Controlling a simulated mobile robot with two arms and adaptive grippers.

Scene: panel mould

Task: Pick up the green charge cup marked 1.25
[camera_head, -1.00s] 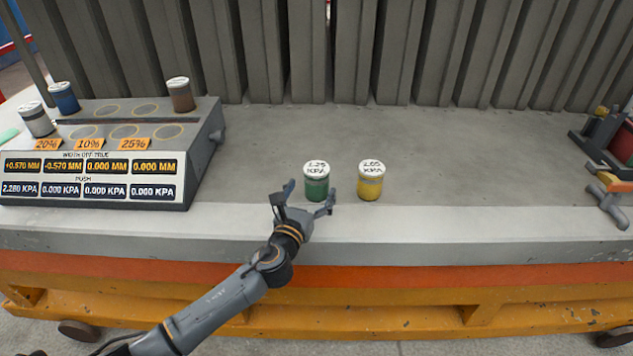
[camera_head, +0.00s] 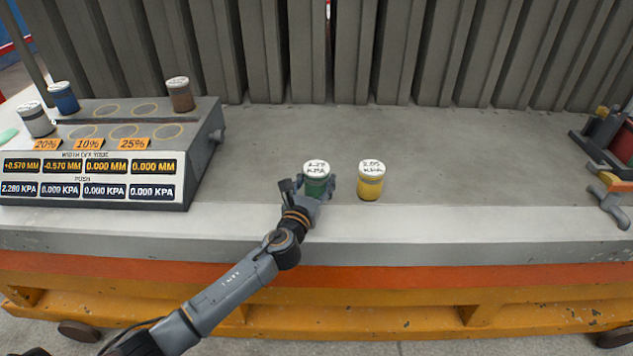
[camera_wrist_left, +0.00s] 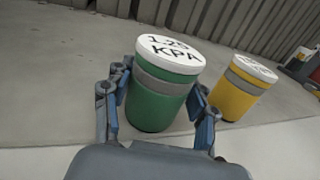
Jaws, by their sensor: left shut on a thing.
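The green charge cup (camera_head: 317,172) has a white lid marked 1.25 KPA and stands upright on the grey bench near its front edge. My left gripper (camera_head: 312,188) is shut on it, with a finger on each side of its body. In the left wrist view the green cup (camera_wrist_left: 157,102) sits between the blue-padded fingers of the gripper (camera_wrist_left: 158,112), its lid and grey band in full sight. The cup looks to be still on the bench. My right gripper is not in view.
A yellow cup (camera_head: 370,182) marked 2.05 stands close to the right of the green one. A console (camera_head: 88,178) with readouts and white, blue and brown cups on top stands at the left. A red clamp-like device (camera_head: 612,150) is at the far right. Grey ribbed panels line the back.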

